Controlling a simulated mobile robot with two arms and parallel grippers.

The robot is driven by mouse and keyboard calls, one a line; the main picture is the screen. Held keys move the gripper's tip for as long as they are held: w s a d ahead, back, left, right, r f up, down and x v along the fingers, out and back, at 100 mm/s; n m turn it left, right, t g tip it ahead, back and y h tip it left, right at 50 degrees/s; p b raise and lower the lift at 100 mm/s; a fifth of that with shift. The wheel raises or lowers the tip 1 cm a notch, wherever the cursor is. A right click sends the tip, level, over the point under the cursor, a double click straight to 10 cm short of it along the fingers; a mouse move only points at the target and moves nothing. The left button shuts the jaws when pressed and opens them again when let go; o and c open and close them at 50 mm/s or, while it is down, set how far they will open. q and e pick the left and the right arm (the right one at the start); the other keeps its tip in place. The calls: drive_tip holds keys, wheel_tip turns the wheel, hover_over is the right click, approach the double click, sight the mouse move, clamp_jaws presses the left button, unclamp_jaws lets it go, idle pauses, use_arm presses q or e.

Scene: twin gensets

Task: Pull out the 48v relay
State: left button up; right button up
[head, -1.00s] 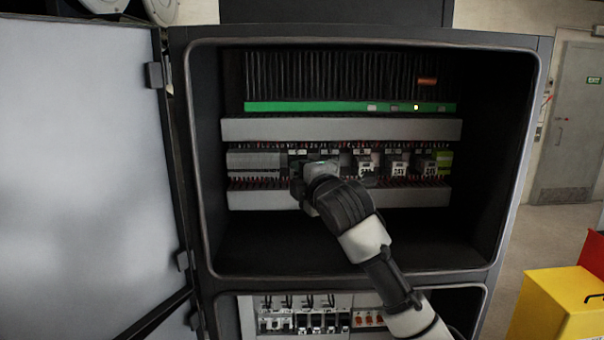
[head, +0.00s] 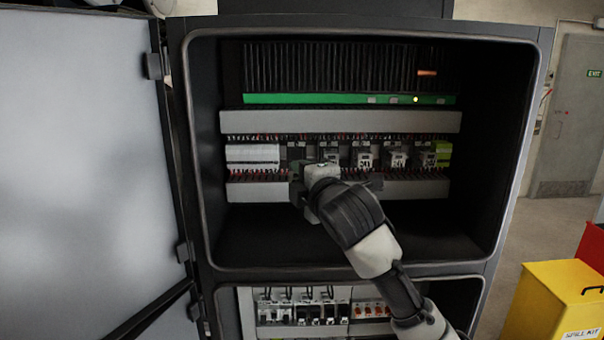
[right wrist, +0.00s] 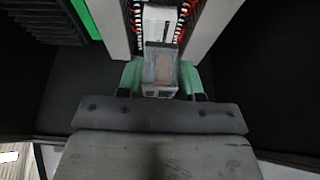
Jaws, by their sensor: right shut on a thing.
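My right gripper (head: 304,180) is in front of the left part of the relay row, inside the open cabinet. In the right wrist view its green fingers (right wrist: 161,82) are shut on a boxy relay (right wrist: 161,68) with a clear grey cover, one finger on each side. Its marking cannot be read. In the head view the gripper hides the held relay. A dark socket (head: 297,151) shows just above the gripper. Other relays, such as one with a white label (head: 364,159), sit in the row to the right. My left gripper is not in view.
Grey wire ducts (head: 340,122) run above and below the row. White terminal blocks (head: 252,155) are at its left, yellow-green ones (head: 443,152) at its right. The cabinet door (head: 80,150) stands open at left. A yellow bin (head: 555,300) stands at lower right.

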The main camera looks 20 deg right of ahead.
drive_tip(key=s+a, duration=0.3)
drive_tip(key=s, duration=0.9)
drive_tip(key=shift+s+a, duration=0.25)
drive_tip(key=shift+a, duration=0.05)
